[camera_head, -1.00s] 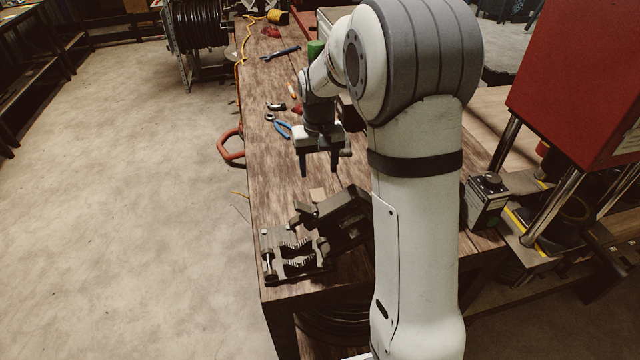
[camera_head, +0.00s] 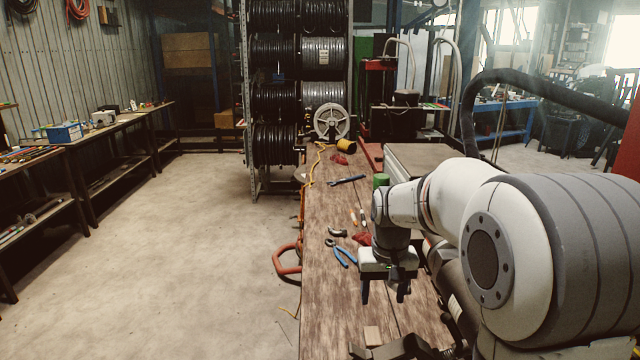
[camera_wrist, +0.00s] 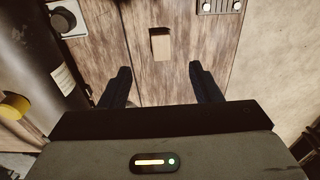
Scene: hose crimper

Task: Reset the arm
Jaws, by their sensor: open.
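My gripper (camera_head: 384,291) hangs from my white arm over the wooden workbench (camera_head: 325,215), fingers pointing down. In the wrist view my gripper (camera_wrist: 160,82) has its two dark fingers spread wide, with nothing between them. A small light wooden block (camera_wrist: 161,45) lies on the bench beyond the fingertips, apart from them. The block also shows at the bottom of the head view (camera_head: 372,336). A black clamp-like device (camera_head: 400,350) is at the lower edge, mostly cut off.
Blue-handled pliers (camera_head: 344,256), a wrench (camera_head: 347,180) and other small tools lie on the bench. A red handle-like loop (camera_head: 287,262) juts from its left edge. Racks of black hose reels (camera_head: 273,145) stand behind. The floor to the left (camera_head: 200,250) is clear.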

